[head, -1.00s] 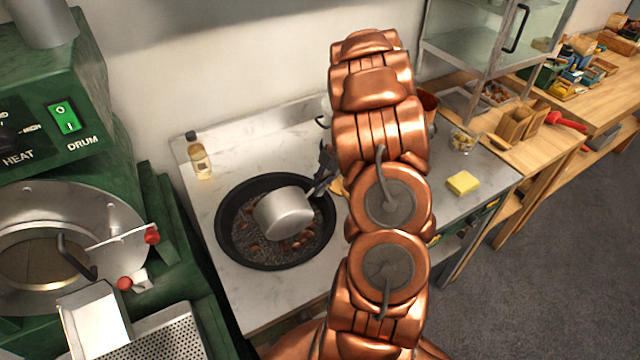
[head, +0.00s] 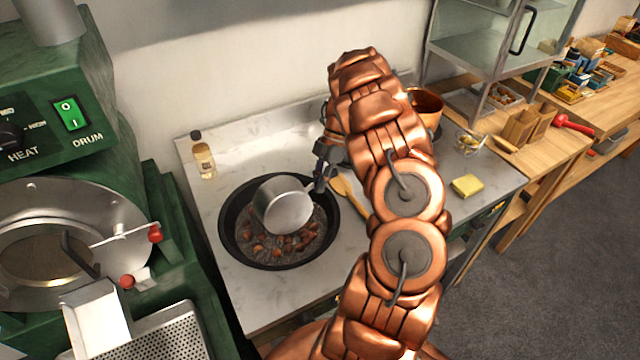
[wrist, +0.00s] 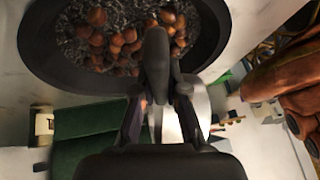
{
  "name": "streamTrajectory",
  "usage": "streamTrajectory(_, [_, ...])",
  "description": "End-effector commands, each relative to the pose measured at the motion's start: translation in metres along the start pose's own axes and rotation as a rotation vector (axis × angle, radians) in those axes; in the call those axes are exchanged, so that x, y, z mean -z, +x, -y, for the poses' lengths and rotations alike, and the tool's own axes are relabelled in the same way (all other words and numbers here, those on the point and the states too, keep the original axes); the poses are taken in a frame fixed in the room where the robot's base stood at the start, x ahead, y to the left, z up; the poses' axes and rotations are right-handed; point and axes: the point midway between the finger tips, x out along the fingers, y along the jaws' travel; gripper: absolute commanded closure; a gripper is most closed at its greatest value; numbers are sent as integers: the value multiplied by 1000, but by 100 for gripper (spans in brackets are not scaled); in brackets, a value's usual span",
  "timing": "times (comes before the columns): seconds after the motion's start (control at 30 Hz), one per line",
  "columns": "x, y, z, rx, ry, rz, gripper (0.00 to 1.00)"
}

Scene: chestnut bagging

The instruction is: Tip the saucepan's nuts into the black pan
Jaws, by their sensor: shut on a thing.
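The silver saucepan (head: 283,206) is tilted over the black pan (head: 229,232), above its back half. I cannot tell whether any nuts are inside the saucepan. Several brown nuts (head: 284,246) lie in the black pan, mostly in its front and middle. My gripper (head: 322,180) is shut on the saucepan's handle, at the pan's right rim. In the wrist view, my gripper's fingers (wrist: 165,78) point toward the black pan (wrist: 50,62), where nuts (wrist: 118,42) lie in clusters. The saucepan's body is hard to make out there.
A wooden spoon (head: 352,194) lies right of the black pan. An oil bottle (head: 202,158) stands behind it. A copper pot (head: 427,103) and a yellow sponge (head: 467,185) are further right. The green roaster (head: 60,170) borders the counter on the left.

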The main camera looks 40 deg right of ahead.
Motion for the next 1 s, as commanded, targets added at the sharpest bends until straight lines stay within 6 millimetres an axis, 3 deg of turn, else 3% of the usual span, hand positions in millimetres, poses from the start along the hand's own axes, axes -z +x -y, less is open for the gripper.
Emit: streamTrajectory(1.0, [-2, 1, -19, 240, 127, -35, 100])
